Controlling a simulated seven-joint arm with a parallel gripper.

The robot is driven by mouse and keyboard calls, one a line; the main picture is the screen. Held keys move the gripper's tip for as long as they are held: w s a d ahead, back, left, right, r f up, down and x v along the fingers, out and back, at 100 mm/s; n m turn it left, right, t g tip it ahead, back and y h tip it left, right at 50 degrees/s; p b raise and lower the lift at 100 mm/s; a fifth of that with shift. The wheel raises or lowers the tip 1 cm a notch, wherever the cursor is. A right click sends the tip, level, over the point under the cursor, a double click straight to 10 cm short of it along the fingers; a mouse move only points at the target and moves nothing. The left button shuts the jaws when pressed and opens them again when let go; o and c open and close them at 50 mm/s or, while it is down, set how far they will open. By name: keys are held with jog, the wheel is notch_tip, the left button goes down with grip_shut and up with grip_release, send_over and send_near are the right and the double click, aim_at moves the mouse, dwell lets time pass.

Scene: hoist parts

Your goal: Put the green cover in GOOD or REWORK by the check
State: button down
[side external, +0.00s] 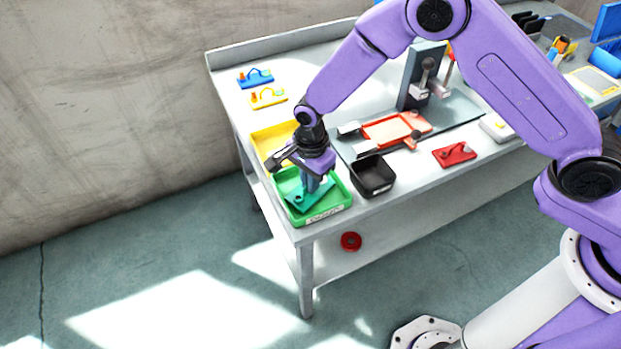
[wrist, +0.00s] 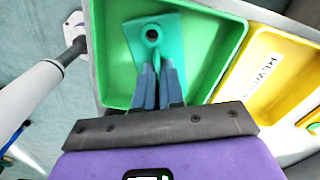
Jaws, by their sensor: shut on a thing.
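The green cover (side external: 303,203) is a teal-green plate with a dark round hole, seen best in the wrist view (wrist: 170,32). My gripper (side external: 311,185) points down with its fingers shut on a raised part of the cover; the fingers (wrist: 157,70) hide some of it. The cover is tilted inside the outline of the green tray (side external: 343,199) at the table's corner; I cannot tell if it touches the tray floor. The yellow tray (side external: 262,136), marked REWORK in the wrist view (wrist: 262,45), is beside the green one. The green tray's front label is too small to read surely.
A black bin (side external: 373,177) stands right of the green tray. An orange plate (side external: 388,130) sits in a fixture behind it. A red part (side external: 454,154), a blue part (side external: 255,78) and a yellow part (side external: 268,97) lie on the table. A red ring (side external: 351,241) is on the lower shelf.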

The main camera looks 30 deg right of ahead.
jog(key=shift+f, duration=0.2)
jog(key=c, duration=1.2)
grip_release()
jog(key=shift+c, duration=0.2)
jog(key=shift+r, duration=0.15)
notch_tip(320, 180, up, 12)
jog(key=shift+r, duration=0.1)
